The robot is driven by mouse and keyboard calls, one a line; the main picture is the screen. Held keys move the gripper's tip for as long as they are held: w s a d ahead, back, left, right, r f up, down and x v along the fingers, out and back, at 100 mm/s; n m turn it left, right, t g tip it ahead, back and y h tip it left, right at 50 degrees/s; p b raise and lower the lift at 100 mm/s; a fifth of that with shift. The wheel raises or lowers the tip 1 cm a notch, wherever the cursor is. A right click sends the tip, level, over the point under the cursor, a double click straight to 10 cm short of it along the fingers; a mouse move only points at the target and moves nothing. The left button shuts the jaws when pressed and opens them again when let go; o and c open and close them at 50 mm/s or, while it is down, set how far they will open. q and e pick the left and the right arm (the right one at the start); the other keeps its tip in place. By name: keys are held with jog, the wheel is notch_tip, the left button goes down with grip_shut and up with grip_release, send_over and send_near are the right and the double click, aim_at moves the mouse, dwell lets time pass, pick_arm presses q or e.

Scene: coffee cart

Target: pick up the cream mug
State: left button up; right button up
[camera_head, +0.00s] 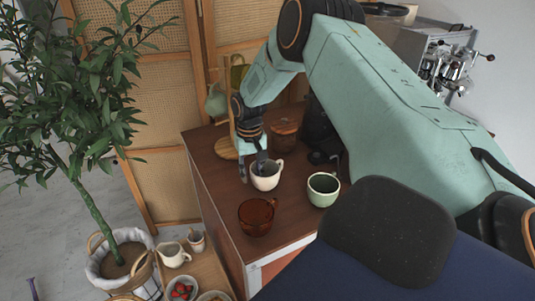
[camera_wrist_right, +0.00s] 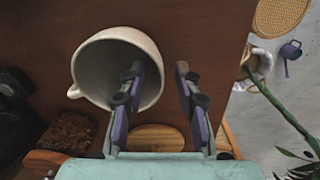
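The cream mug (camera_head: 266,183) stands upright on the brown cart top, its handle toward the upper right in the head view. My right gripper (camera_head: 254,166) reaches down to it from above. In the right wrist view the mug (camera_wrist_right: 91,68) shows its open mouth, with its handle at the left. There my right gripper (camera_wrist_right: 159,72) is open: one finger is inside the mug's mouth and the other is outside its wall. The near rim lies between the fingers, with a visible gap to the outer finger. My left gripper is in neither view.
A green mug (camera_head: 323,189) stands right of the cream mug, and a brown glass cup (camera_head: 256,216) stands in front. A lower shelf (camera_head: 205,266) holds a pitcher and bowls. A potted plant (camera_head: 85,200) stands at left.

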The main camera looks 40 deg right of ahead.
jog(key=shift+a+r, duration=0.1)
jog(key=shift+a, duration=0.05)
jog(key=shift+d, duration=0.2)
jog(key=c, duration=0.6)
grip_shut()
jog(key=shift+a, duration=0.1)
jog(key=shift+w, duration=0.1)
